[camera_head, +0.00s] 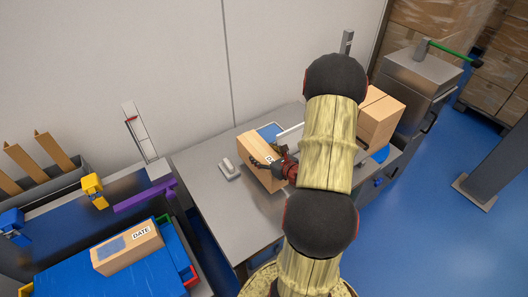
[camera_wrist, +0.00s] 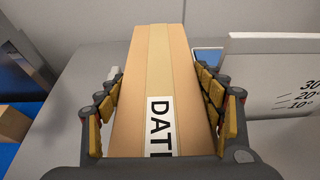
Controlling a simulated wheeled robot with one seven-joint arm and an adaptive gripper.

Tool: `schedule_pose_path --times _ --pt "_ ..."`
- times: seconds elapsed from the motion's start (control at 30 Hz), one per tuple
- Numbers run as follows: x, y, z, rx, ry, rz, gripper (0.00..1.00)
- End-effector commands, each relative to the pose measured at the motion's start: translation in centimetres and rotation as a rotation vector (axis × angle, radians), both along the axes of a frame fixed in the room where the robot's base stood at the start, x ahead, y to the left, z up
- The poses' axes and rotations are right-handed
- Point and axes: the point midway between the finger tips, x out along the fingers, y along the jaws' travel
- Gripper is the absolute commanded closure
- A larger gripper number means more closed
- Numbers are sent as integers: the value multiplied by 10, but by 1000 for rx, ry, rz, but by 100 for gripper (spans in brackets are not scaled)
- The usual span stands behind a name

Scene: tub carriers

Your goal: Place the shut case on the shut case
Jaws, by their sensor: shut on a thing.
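My gripper (camera_head: 275,167) is shut on a shut cardboard case (camera_head: 254,148) at the steel table. In the wrist view, the fingers of my gripper (camera_wrist: 158,78) press on both sides of this case (camera_wrist: 160,62), which has a tape strip and a "DATE" label. I cannot tell whether it touches the table. Another shut case (camera_head: 128,249) with a "DATE" label lies on a blue surface at the lower left. A cardboard box (camera_head: 381,120) stands at the table's right, partly behind my arm. Part of a case (camera_wrist: 12,124) shows at the wrist view's left edge.
The steel table (camera_head: 213,189) is bare at its left, except for a small grey device (camera_head: 229,169). A blue carrier (camera_head: 75,277), a purple bar (camera_head: 146,195) and a yellow clamp (camera_head: 94,190) are at the left. A white scale plate (camera_wrist: 270,75) stands right of the held case.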

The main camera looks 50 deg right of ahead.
Motion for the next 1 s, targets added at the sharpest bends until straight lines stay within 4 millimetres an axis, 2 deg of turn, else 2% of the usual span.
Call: schedule_pose_path --times 0.13,0.4,0.8,0.83,1.0 --pt "1 -2 -5 -6 -5 1 93" --pt "1 -2 -35 -6 -4 1 93" --pt "1 -2 -38 -6 -6 1 93" --pt "0 0 -41 -1 -1 0 32" --pt "0 0 -40 -1 -1 0 25"
